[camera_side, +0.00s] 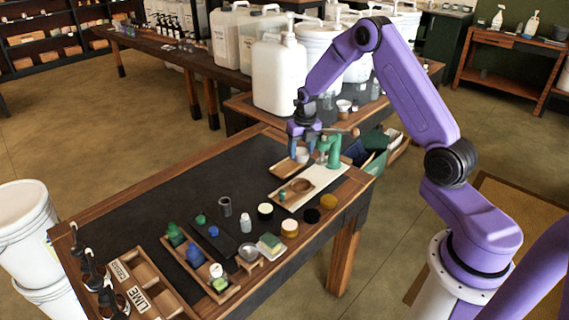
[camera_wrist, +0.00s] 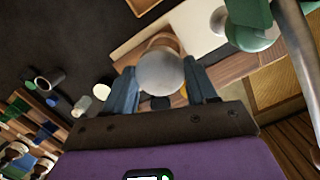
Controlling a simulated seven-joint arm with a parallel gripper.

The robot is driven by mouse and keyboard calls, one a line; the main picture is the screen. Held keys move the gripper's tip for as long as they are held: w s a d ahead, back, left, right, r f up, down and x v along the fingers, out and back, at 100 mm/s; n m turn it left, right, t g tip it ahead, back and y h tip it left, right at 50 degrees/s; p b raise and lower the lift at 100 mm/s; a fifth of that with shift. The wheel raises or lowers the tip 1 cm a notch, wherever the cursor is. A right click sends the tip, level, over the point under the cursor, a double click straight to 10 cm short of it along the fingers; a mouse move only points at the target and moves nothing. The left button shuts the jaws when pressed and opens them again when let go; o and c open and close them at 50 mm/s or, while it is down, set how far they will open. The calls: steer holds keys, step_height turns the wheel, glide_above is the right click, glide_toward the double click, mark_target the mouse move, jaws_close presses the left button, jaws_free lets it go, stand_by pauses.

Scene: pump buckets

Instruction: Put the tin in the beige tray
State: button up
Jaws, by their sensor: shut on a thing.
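The tin (camera_wrist: 160,73) is a pale grey round piece between my two blue fingers in the wrist view. My gripper (camera_wrist: 163,71) is shut on it. In the side view my gripper (camera_side: 304,140) points down at the far right part of the table, with the pale tin (camera_side: 302,156) at its fingertips. A small tan tray (camera_side: 283,169), which looks like the beige tray, lies just below and left of the tin there. A tray with a tan rim also shows at the top of the wrist view (camera_wrist: 142,10). I cannot tell the tin's height above the table.
A green pump-like fixture (camera_side: 331,147) stands close right of my gripper. A cream board (camera_side: 322,177) with a brown round dish (camera_side: 300,186) lies in front. The dark tabletop (camera_side: 170,190) is clear at left.

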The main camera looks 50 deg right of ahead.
steer(key=w+f, duration=0.2)
steer(key=w, duration=0.1)
steer(key=w+d+f, duration=0.1)
steer(key=w+f, duration=0.1)
steer(key=w, duration=0.1)
steer(key=w+d+f, duration=0.1)
steer(key=w+f, duration=0.2)
steer(key=shift+d, duration=0.25)
steer(key=shift+w+d+f, duration=0.15)
steer(key=shift+w+f, duration=0.5)
steer(key=shift+f, duration=1.65)
steer(key=shift+f, duration=0.15)
steer(key=o, duration=1.1)
steer(key=shift+c, duration=0.2)
